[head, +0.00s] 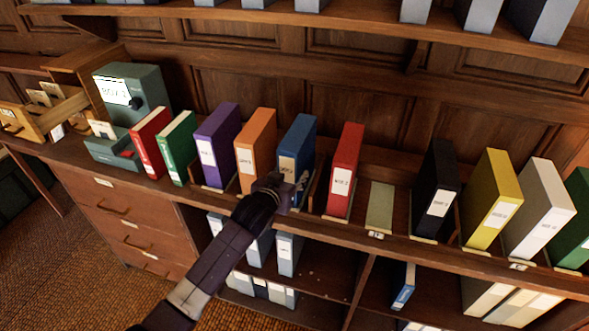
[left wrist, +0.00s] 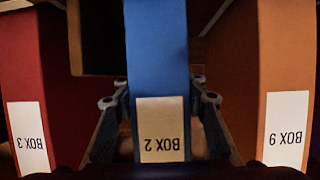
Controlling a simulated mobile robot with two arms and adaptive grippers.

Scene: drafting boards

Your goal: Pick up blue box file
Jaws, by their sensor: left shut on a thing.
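The blue box file (head: 300,138) stands upright on the wooden shelf, between an orange box file (head: 257,140) and a red box file (head: 344,165). My left gripper (head: 281,190) is at its front, low on the spine, and partly covers it. My right gripper is not in view.
A purple box file (head: 216,145) stands left of the orange one. Black (head: 435,185), yellow (head: 492,195) and white (head: 540,205) files stand to the right. A bare slot plate (head: 380,207) lies between red and black. Another shelf (head: 300,20) runs above.

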